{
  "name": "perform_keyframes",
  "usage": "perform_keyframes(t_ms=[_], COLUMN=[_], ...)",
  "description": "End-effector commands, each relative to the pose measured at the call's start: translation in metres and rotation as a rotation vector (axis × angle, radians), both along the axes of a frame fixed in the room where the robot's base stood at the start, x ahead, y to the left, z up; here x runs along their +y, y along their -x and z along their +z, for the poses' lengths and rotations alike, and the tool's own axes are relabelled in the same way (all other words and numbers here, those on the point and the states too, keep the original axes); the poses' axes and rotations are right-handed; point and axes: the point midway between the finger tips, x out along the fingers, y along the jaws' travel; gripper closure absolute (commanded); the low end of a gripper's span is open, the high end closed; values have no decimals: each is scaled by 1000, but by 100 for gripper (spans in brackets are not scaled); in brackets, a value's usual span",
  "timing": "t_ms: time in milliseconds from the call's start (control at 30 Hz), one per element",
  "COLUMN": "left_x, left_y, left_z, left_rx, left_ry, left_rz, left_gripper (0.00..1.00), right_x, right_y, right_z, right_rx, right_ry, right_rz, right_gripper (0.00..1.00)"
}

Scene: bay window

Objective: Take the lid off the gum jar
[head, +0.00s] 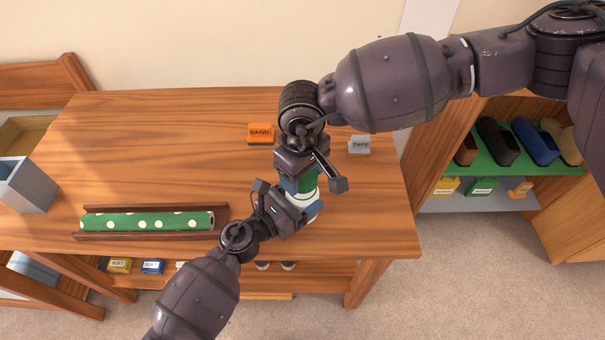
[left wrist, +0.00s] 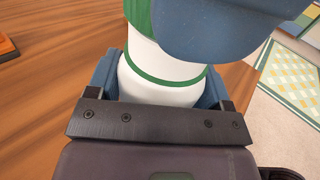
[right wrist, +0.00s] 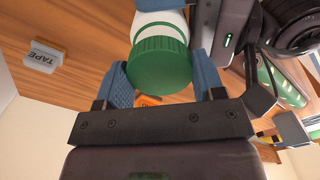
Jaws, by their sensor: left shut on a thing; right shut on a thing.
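The gum jar has a white body (head: 301,209) and a ribbed green lid (head: 308,184); it is over the front right of the wooden table. My left gripper (head: 297,205) is shut on the white body, which shows between its blue fingers in the left wrist view (left wrist: 158,88). My right gripper (head: 305,181) comes from above and is shut on the green lid, seen between its fingers in the right wrist view (right wrist: 160,64). The lid sits against the white body with no gap that I can see. The arms hide part of the jar in the head view.
On the table (head: 130,130) are an orange SAND block (head: 260,132), a grey TAPE block (head: 359,145) and a dotted green roll (head: 150,221) in a brown tray (head: 78,236). A grey-blue box (head: 26,185) stands at the left. A shelf (head: 545,171) of shoe-like items is at right.

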Motion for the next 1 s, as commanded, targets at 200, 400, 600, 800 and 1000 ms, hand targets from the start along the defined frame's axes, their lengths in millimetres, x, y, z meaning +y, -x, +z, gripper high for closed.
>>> perform_keyframes(t_ms=[200,400,600,800,1000], left_x=[0,0,0,0,0], left_y=[0,0,0,0,0], left_z=[-1,-1,-1,-1,-1], left_rx=[1,1,1,1,1], left_ry=[0,0,0,0,0], left_rz=[0,0,0,0,0], left_gripper=[93,93,93,93,93], right_x=[0,0,0,0,0], right_y=[0,0,0,-1,0], right_z=[4,4,10,33,44], right_rx=[0,0,-1,-2,1], right_ry=[0,0,0,-1,-1], right_rz=[0,0,0,0,0], right_gripper=[66,66,66,66,66])
